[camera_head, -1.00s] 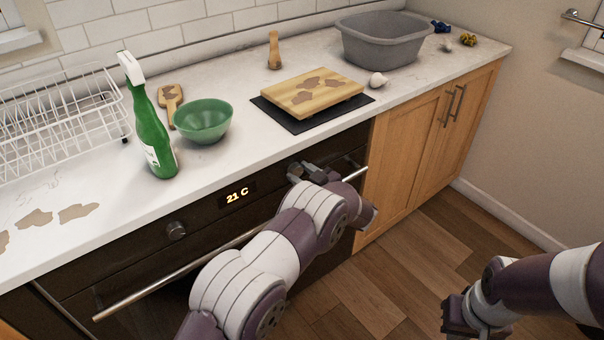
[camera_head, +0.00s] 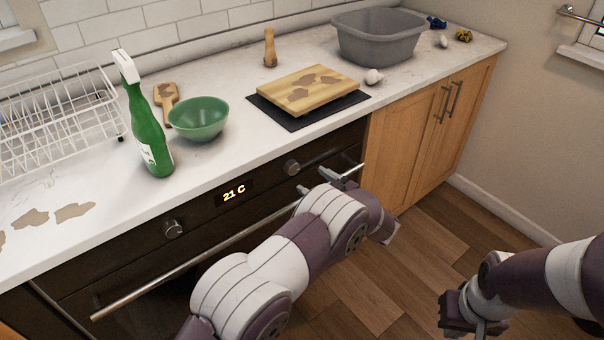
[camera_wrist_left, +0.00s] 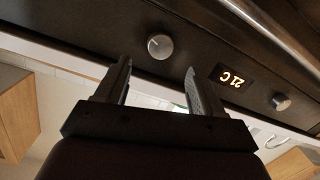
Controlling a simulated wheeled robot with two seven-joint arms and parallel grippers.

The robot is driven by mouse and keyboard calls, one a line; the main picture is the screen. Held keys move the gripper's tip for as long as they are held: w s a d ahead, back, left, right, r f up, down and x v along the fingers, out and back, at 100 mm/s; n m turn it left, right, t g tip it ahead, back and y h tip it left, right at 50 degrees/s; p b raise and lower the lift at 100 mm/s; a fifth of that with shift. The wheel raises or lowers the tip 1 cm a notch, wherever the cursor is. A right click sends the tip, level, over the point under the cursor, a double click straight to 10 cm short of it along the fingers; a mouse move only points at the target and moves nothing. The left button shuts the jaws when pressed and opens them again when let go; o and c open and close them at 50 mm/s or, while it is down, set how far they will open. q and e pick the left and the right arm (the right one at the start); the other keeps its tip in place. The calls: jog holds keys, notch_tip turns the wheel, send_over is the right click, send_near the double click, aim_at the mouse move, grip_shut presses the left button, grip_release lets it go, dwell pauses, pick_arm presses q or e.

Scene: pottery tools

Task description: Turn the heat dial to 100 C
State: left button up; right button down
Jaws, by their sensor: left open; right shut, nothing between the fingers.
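The dark oven panel has two round silver knobs. The right knob (camera_head: 292,167) is right of the lit display (camera_head: 233,193), which reads 21 C, and the left knob (camera_head: 173,228) is left of it. No label shows which one sets the heat. My left gripper (camera_head: 320,183) is open and empty, just below and right of the right knob, apart from it. In the left wrist view, upside down, the right knob (camera_wrist_left: 160,46) lies ahead of the gap between the fingers (camera_wrist_left: 157,85). My right gripper (camera_head: 462,318) is shut and empty, low at the right above the floor.
A long oven handle (camera_head: 190,262) runs below the knobs, close to my left gripper. The counter above holds a green bottle (camera_head: 150,135), green bowl (camera_head: 199,122), wooden board (camera_head: 308,82) and grey basin (camera_head: 378,45). Floor at the right is clear.

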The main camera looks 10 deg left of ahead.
pick_arm(q)
jog(key=v, duration=0.5)
jog(key=shift+s+d, duration=0.25)
jog(key=shift+d, duration=0.1)
